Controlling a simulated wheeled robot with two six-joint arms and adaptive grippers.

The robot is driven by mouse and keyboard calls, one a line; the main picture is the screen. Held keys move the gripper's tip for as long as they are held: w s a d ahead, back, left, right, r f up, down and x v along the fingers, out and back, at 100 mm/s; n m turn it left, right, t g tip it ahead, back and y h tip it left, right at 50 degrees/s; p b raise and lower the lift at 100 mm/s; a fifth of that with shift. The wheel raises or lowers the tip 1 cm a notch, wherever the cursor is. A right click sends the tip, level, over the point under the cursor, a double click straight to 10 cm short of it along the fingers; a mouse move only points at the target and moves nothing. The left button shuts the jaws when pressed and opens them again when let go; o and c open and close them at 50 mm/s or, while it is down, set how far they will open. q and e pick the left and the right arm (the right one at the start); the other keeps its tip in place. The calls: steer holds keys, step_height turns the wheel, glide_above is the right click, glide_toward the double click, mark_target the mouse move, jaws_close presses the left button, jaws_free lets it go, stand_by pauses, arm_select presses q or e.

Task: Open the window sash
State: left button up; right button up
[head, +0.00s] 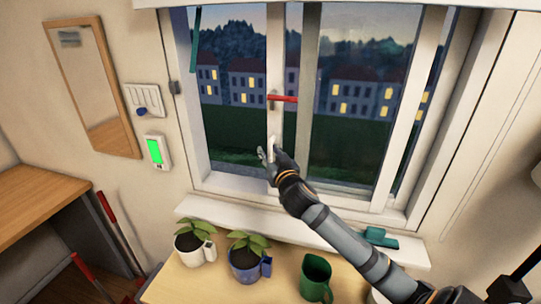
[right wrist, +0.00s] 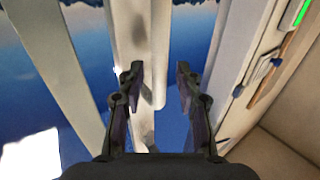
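The window (head: 290,100) has white frames, with a left pane and a right pane on either side of white uprights. A red handle (head: 284,98) lies level across the middle upright. A pale upright bar (head: 272,146) stands lower on that upright. My right gripper (head: 267,155) is at this bar, near the bottom of the window. In the right wrist view its two fingers (right wrist: 157,80) are apart, and a white bar with a rounded end (right wrist: 160,55) shows between them. I cannot tell whether they touch it. My left gripper is not in view.
Below the window, a white sill (head: 300,228) carries a teal object (head: 380,238). A wooden surface holds two potted plants in a white mug (head: 193,250) and blue mug (head: 245,264), plus a green mug (head: 315,278). A mirror (head: 92,85) and wall panels (head: 157,152) are left.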

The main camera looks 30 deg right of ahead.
steer(key=v, duration=0.7)
steer(key=shift+s, duration=0.2)
steer(key=shift+a+r, duration=0.1)
stand_by(0.3)
